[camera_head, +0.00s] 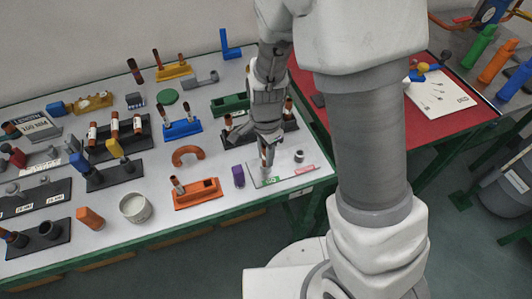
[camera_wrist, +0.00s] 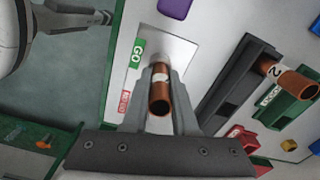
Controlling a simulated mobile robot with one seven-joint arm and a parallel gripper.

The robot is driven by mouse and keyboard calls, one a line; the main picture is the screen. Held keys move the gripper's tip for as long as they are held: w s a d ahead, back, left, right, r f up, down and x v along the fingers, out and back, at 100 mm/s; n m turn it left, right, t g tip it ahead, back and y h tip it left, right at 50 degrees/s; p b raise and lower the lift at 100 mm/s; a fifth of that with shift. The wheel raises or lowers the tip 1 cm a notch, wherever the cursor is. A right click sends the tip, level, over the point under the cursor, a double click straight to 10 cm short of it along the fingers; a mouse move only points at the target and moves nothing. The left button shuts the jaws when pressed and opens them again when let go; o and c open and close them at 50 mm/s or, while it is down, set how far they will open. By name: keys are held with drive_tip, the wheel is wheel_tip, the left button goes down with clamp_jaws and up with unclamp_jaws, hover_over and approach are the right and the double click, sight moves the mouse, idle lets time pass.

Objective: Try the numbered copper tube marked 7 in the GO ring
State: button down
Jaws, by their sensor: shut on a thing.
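My gripper (camera_head: 265,143) points down over the gauge plate (camera_head: 284,175) and is shut on a copper tube (camera_head: 265,156). In the wrist view the tube (camera_wrist: 159,100) stands between the fingers (camera_wrist: 160,88), its open near end facing the camera. Its white band carries a dark mark, too small to read surely. The tube's far end is at the plate beside the green GO label (camera_wrist: 138,50). The other ring (camera_head: 299,156) stands by the pink label (camera_head: 304,169).
A purple block (camera_head: 238,176) stands just left of the plate. An orange holder (camera_head: 197,194) with a tube is further left. A dark rack (camera_wrist: 235,90) with a tube marked 2 (camera_wrist: 289,77) is near my gripper. The table's green front edge (camera_head: 230,214) is close.

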drive_tip(key=shift+r+p, duration=1.55)
drive_tip(key=shift+r, duration=0.05)
wheel_tip(320, 180, up, 4)
drive_tip(key=p, duration=0.4)
